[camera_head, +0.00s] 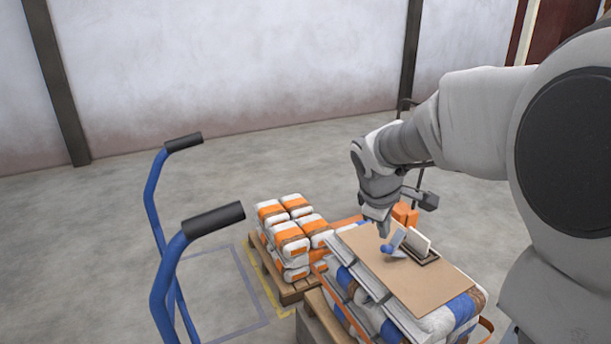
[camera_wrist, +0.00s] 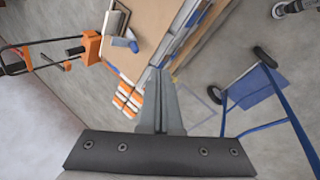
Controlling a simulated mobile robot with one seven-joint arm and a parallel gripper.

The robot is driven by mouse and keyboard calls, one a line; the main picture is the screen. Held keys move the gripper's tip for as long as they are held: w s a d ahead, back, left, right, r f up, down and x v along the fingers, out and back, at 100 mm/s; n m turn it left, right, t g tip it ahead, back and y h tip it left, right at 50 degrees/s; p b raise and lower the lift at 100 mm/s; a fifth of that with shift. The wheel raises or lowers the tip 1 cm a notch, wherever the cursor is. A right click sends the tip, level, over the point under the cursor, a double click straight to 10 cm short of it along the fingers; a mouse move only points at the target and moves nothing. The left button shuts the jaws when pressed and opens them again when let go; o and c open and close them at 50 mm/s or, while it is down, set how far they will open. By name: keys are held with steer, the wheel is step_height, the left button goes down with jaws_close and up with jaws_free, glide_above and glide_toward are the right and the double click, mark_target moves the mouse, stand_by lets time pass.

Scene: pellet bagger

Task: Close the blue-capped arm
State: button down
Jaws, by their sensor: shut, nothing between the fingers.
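The blue-capped arm (camera_head: 397,238) is a flat pale blue-grey plate with a rounded blue cap at its lower end. It leans up at an angle from a dark base on the tan board. A white plate (camera_head: 418,244) stands tilted beside it, to the right. In the wrist view the blue cap (camera_wrist: 133,46) shows at the top, left of my fingers. My gripper (camera_head: 383,232) is shut and empty, pointing down just above and left of the blue-capped arm. The fingers (camera_wrist: 160,72) sit together in the wrist view. I cannot tell whether they touch the arm.
The tan board (camera_head: 365,253) lies on a stack of white, blue and brown bags. White and orange bags (camera_head: 290,235) sit on a pallet behind to the left. A blue-framed cart (camera_head: 165,270) with black handles stands at left. An orange pallet jack (camera_wrist: 90,47) shows in the wrist view.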

mark_target(399, 242)
steer(key=w+d+f+n+b, duration=0.1)
steer(key=w+f+b, duration=0.1)
steer(key=w+f, duration=0.2)
steer(key=w+d+f+n+b, duration=0.2)
steer(key=w+f, duration=0.2)
steer(key=f, duration=0.6)
steer(key=w+d+f+n+b, duration=0.1)
steer(key=w+f, duration=0.3)
steer(key=f, duration=0.4)
steer(key=shift+w+d+f+b, duration=0.1)
steer(key=shift+w+d+b, duration=0.15)
steer(key=shift+d+b, duration=0.4)
steer(key=w, duration=0.1)
steer(key=w+d, duration=0.1)
steer(key=w, duration=0.1)
steer(key=shift+d+b, duration=0.3)
steer(key=shift+w+d+r, duration=0.2)
steer(key=shift+w+r, duration=0.05)
steer(key=shift+w, duration=0.05)
steer(key=shift+d+r+p, duration=0.1)
steer(key=shift+r+p, duration=0.1)
steer(key=shift+p, duration=0.3)
